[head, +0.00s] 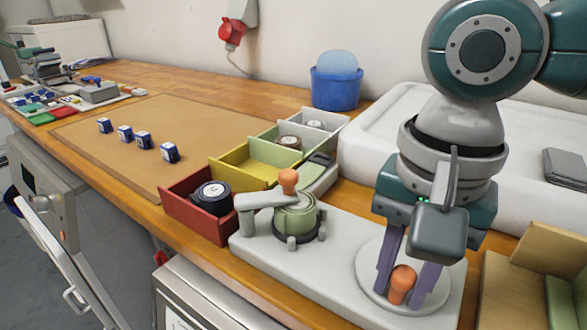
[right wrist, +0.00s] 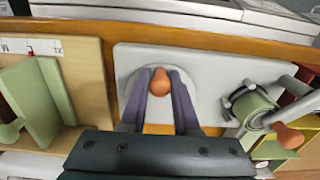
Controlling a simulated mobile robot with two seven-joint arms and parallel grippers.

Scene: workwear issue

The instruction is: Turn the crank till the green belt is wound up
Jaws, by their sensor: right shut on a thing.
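A pale grey winder base (head: 330,270) stands near the table's front edge. At its left end is a spool wound with green belt (head: 296,219), with a grey crank arm (head: 258,199) and an orange knob (head: 288,180) on top. At its right end is a round light disc (head: 372,280) with a second orange knob (head: 402,282). My right gripper (head: 404,280) points down with its purple fingers shut on this second knob. The right wrist view shows this knob (right wrist: 160,82) between the fingers, and the green spool (right wrist: 252,106) to the right. My left gripper is not in view.
Red (head: 196,218), yellow (head: 240,171) and other bins with rolls stand just behind and left of the winder. A wooden holder (head: 505,290) with a green piece is close on the right. A white tray (head: 385,130) lies behind. The brown mat (head: 150,170) carries several small blue boxes.

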